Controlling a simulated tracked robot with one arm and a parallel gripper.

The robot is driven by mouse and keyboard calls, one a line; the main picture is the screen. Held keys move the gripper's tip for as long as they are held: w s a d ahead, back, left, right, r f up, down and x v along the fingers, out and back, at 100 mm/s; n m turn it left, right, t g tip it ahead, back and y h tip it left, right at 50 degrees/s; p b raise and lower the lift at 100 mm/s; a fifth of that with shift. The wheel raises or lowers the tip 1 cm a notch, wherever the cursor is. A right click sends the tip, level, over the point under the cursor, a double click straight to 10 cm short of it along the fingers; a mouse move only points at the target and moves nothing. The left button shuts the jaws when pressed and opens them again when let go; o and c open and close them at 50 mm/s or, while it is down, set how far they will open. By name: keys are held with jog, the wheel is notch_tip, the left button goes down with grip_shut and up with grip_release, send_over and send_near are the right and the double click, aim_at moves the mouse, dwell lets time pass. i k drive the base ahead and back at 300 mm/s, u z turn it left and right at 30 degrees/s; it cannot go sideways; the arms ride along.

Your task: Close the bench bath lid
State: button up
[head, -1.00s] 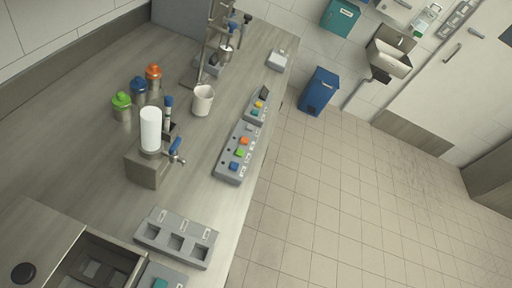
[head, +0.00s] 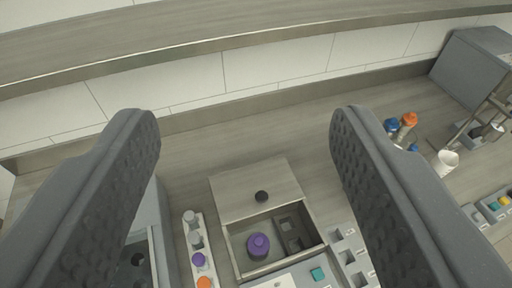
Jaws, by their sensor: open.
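The bench bath (head: 232,250) is a box set in the bench, seen low in the middle of the head view. Its lid (head: 285,185) is a flat pale panel with a round black knob (head: 262,196). The lid lies toward the back, and the front part of the bath is open. A purple-capped container (head: 258,245) and a dark slotted rack (head: 289,233) show inside. My gripper (head: 245,125) is open and empty. Its two grey ribbed fingers stand wide apart, left and right of the bath in the picture, touching nothing that I can see.
A narrow rack (head: 196,238) with purple and orange caps stands left of the bath. A slotted grey block (head: 349,252) is to its right. Bottles with blue and orange caps (head: 408,120) and a white cup (head: 445,161) stand farther right. The bench behind the lid is clear.

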aim_at(239, 194)
jog(key=u, duration=1.3)
jog(key=k, duration=1)
jog(key=z, duration=0.75)
jog(key=i, duration=1)
jog(key=u, duration=0.05)
